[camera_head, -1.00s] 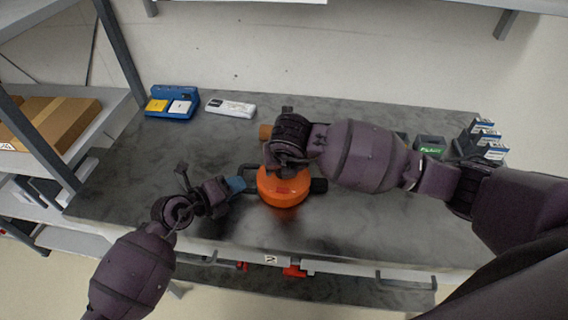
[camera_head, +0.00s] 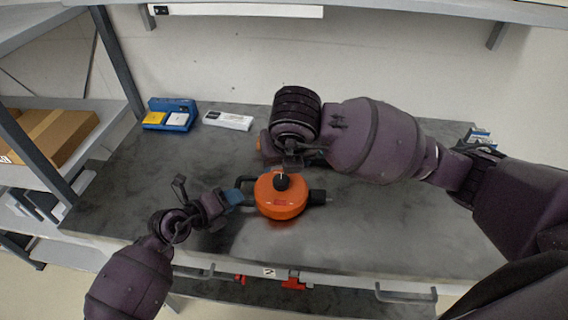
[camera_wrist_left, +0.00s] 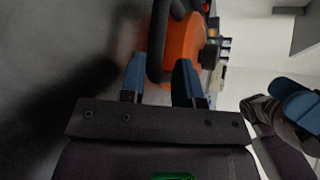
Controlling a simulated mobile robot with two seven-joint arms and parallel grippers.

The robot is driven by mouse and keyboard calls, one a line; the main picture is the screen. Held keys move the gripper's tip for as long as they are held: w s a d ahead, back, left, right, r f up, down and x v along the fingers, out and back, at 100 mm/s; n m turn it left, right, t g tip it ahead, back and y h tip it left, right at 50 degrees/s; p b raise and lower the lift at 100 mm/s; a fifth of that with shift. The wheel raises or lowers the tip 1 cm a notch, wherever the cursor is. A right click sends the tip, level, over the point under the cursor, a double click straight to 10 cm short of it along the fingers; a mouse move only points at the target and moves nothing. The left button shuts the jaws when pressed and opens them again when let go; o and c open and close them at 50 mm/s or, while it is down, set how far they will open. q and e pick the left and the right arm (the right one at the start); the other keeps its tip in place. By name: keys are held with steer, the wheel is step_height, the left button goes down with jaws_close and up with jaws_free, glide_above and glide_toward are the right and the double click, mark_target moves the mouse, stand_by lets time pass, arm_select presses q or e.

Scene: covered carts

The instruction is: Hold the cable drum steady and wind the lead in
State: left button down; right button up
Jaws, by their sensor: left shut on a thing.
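The orange cable drum (camera_head: 282,205) lies on the dark bench top, with a dark knob (camera_head: 283,182) on top and a black stub at its right side. A black handle (camera_head: 246,183) juts from its left side. My left gripper (camera_head: 236,197) is shut on this handle; the left wrist view shows the black bar (camera_wrist_left: 158,45) between the blue fingers (camera_wrist_left: 160,80). My right gripper (camera_head: 288,167) hangs just behind and above the knob; its fingers are too hidden to tell their state or whether they touch it. I cannot make out the lead.
A blue holder (camera_head: 172,115) with yellow and white pieces and a white box (camera_head: 228,120) stand at the back left. Cardboard boxes (camera_head: 50,135) sit on the left shelf. Items at the back right are mostly behind my right arm. The bench front is clear.

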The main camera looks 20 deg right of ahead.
arm_select(q)
steer(key=shift+f, duration=0.25)
steer(key=c, duration=0.8)
jaws_free()
steer(key=shift+s, duration=0.1)
steer(key=shift+o, duration=0.2)
steer(key=shift+a, duration=0.2)
